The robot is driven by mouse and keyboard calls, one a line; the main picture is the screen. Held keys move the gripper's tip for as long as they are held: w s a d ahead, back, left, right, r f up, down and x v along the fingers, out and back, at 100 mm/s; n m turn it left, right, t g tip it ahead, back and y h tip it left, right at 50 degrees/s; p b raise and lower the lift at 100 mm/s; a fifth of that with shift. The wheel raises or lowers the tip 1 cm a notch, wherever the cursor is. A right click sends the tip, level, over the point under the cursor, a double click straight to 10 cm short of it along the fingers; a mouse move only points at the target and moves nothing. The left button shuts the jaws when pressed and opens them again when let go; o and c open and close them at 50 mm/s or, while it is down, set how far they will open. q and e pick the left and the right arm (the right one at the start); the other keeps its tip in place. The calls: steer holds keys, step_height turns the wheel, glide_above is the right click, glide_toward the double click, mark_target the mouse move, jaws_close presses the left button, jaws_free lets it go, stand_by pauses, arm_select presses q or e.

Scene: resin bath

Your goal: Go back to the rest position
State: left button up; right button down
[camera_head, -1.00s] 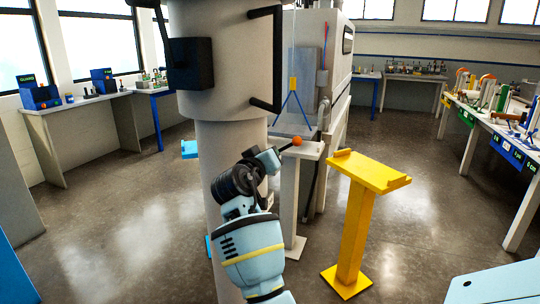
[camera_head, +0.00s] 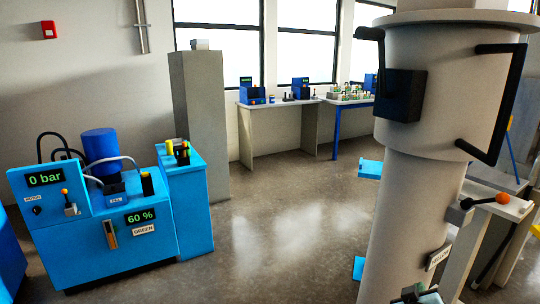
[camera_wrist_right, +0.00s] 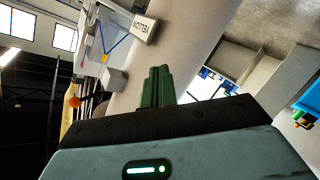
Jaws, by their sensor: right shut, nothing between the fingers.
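My right gripper (camera_wrist_right: 158,88) shows in the right wrist view with its two green fingers together and nothing between them. In the head view only a small dark part of the right arm (camera_head: 416,295) shows at the bottom edge, in front of the big pale column's foot. The fingers are apart from the lever with the orange knob (camera_head: 502,198), which also shows in the right wrist view (camera_wrist_right: 74,101). My left gripper is not in view.
A thick pale column (camera_head: 415,190) with black handles stands at right. A blue machine (camera_head: 95,235) reading "0 bar" and "60 %" stands at left. A grey cabinet (camera_head: 200,120) and benches (camera_head: 275,108) line the back. The floor (camera_head: 290,215) between is clear.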

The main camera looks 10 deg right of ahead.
steer(key=s+a+f+n+y+p, duration=0.15)
steer(key=s+a+f+y, duration=0.25)
steer(key=s+a+f, duration=0.5)
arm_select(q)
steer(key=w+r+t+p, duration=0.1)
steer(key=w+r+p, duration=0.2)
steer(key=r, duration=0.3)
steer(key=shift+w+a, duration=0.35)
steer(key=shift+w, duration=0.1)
arm_select(e)
steer(key=s+a+f+g+y, duration=0.1)
steer(key=s+a+f+y, duration=0.1)
steer(key=s, duration=0.7)
steer(key=s+a+f+g+y, duration=0.1)
steer(key=s+a+f+y, duration=0.2)
steer(key=s+a, duration=0.3)
steer(key=s+a+f+y, duration=0.2)
steer(key=s+a+f, duration=0.2)
steer(key=s, duration=0.9)
steer(key=shift+s+a+f+g+y, duration=0.2)
steer(key=shift+s+a+g+y, duration=0.2)
steer(key=shift+a, duration=0.05)
